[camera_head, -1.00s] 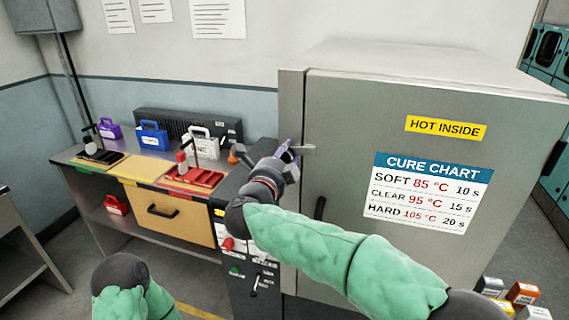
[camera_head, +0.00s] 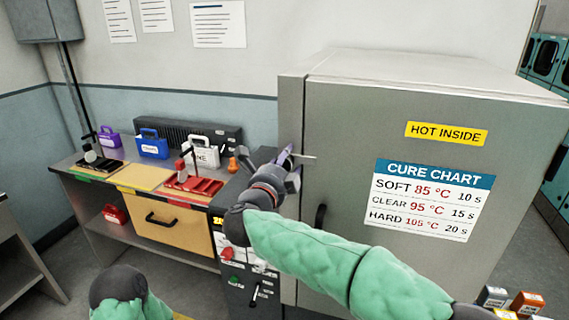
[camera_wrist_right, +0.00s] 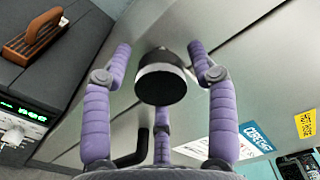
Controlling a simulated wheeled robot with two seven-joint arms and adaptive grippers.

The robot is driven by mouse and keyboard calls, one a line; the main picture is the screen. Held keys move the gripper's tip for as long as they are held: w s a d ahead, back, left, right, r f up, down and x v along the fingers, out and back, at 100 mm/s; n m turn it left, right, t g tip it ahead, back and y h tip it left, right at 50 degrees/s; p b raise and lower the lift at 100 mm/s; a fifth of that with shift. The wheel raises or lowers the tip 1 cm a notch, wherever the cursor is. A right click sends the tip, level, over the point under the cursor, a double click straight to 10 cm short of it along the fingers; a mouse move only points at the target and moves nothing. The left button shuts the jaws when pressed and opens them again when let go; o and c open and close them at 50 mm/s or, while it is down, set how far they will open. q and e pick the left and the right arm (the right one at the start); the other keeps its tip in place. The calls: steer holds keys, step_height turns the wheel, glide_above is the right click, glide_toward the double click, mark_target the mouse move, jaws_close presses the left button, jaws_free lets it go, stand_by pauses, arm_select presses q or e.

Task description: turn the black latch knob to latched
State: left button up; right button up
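Gaps show between the fingers and the knob. In the head view my right gripper (camera_head: 288,160) is at the door's left edge and hides the knob. A thin metal bar sticks out to its right. Of my left arm only a dark joint and green sleeve show at the bottom left.
The grey oven (camera_head: 340,100) carries a cure chart (camera_head: 430,200) and a HOT INSIDE label (camera_head: 446,133). A black door handle (camera_head: 320,217) is below my right gripper. A control panel (camera_head: 245,270) is below my wrist.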

steer(key=shift+s, duration=0.1)
steer(key=v, duration=1.1)
steer(key=shift+s, duration=0.35)
steer(key=shift+a, duration=0.15)
